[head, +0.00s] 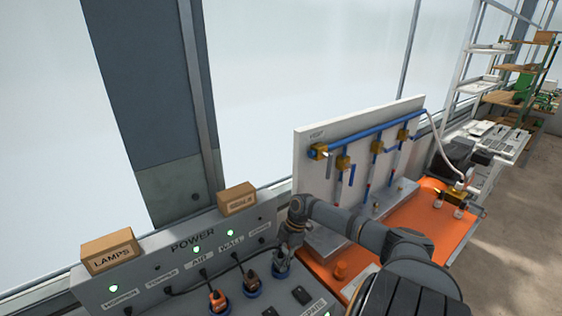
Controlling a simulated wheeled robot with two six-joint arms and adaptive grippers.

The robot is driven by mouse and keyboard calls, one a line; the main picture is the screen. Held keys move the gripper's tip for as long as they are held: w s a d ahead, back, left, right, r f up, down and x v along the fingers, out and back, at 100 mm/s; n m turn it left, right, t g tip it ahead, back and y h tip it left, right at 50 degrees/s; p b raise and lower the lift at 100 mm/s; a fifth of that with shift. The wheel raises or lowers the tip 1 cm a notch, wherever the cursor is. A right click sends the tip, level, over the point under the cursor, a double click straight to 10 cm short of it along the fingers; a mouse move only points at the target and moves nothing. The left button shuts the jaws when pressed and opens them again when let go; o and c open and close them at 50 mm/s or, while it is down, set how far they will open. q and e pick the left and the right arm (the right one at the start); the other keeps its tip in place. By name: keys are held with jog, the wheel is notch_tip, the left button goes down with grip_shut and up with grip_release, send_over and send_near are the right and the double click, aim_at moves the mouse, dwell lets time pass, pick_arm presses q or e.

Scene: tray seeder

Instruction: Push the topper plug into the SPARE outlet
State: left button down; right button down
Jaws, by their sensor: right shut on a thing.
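My right gripper (290,238) reaches down to the grey power panel (135,277) at lower middle. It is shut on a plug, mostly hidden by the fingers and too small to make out. The gripper is right at the rightmost blue-ringed outlet (281,269). I cannot tell whether the plug is in that outlet or just above it. An orange plug (217,299) sits in another blue-ringed outlet to the left, and a dark and orange plug (251,280) sits between. My left gripper is out of view.
Two cardboard boxes, marked LAMPS (110,250) and SEEDS or similar (237,198), stand on the panel's top. Green lights and cables are on its face. An orange bench (432,225) with a white pipe board (310,178) stands to the right, behind my right arm.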

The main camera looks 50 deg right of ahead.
aim_at(283, 255)
jog(key=shift+f, duration=0.25)
jog(key=c, duration=0.8)
grip_release()
jog(key=v, duration=0.7)
jog(key=shift+s, duration=0.1)
jog(key=shift+r, duration=0.3)
jog(key=shift+f, duration=0.1)
